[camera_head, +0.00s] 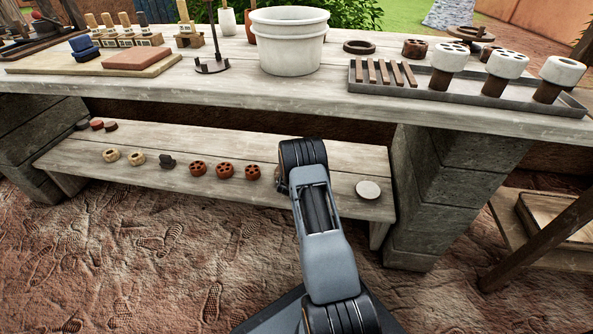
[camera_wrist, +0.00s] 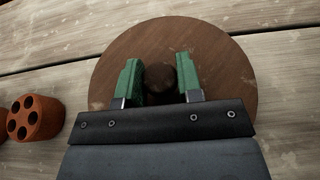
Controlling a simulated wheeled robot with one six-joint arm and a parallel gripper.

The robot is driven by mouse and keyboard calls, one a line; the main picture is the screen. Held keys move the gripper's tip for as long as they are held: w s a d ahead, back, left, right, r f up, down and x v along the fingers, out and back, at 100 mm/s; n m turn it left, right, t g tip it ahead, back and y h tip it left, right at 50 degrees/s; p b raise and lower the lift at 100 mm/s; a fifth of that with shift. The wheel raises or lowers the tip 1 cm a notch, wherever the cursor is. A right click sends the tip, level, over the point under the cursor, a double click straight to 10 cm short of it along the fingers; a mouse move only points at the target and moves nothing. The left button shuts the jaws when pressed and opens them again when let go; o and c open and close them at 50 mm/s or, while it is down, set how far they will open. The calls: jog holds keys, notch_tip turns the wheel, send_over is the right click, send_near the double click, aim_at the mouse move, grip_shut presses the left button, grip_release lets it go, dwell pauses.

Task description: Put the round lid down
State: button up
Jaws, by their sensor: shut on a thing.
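The round lid (camera_wrist: 225,75) is a flat brown wooden disc with a dark round knob (camera_wrist: 160,82) at its middle. It shows in the wrist view over the grey plank surface. My gripper (camera_wrist: 158,62) has green fingers, one on each side of the knob, and is shut on it. I cannot tell whether the lid touches the planks or hangs just above them. In the head view my arm hides the gripper and the lid, reaching to the low plank bench (camera_head: 330,165).
A red-brown piece with holes (camera_wrist: 36,117) stands close left of the lid. Several small pieces (camera_head: 224,170) line the low bench, and a pale disc (camera_head: 368,189) lies at its right. The upper table (camera_head: 215,88) overhangs it, carrying a white bucket (camera_head: 290,45) and a metal tray (camera_head: 430,95).

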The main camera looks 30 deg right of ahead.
jog(key=shift+f, duration=0.2)
jog(key=shift+f, duration=0.25)
jog(key=o, duration=0.8)
jog(key=shift+o, duration=0.2)
